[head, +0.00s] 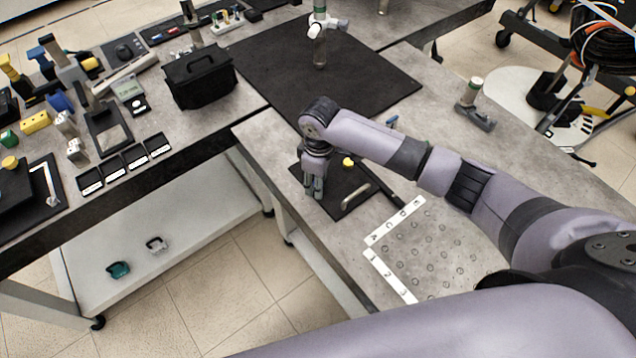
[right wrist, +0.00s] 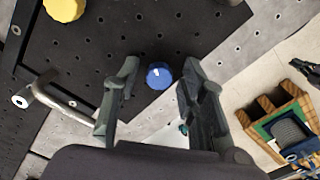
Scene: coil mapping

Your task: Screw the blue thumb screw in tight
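The blue thumb screw (right wrist: 158,75) shows in the right wrist view on a black perforated plate (right wrist: 110,38), near the plate's edge. A small white mark is on its head. My right gripper (right wrist: 158,68) is open, with one finger on each side of the screw and a gap on both sides. How high the fingers are above the plate is hard to tell. In the head view my right gripper (head: 314,185) points down over the left part of the plate (head: 347,192) and hides the screw. My left gripper is not in view.
A yellow knob (head: 348,162) and a metal handle (head: 355,196) are on the plate beside the gripper. A white-edged marked board (head: 415,255) lies closer to me. A black bag (head: 199,78) stands on the left bench. The table's left edge is close to the gripper.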

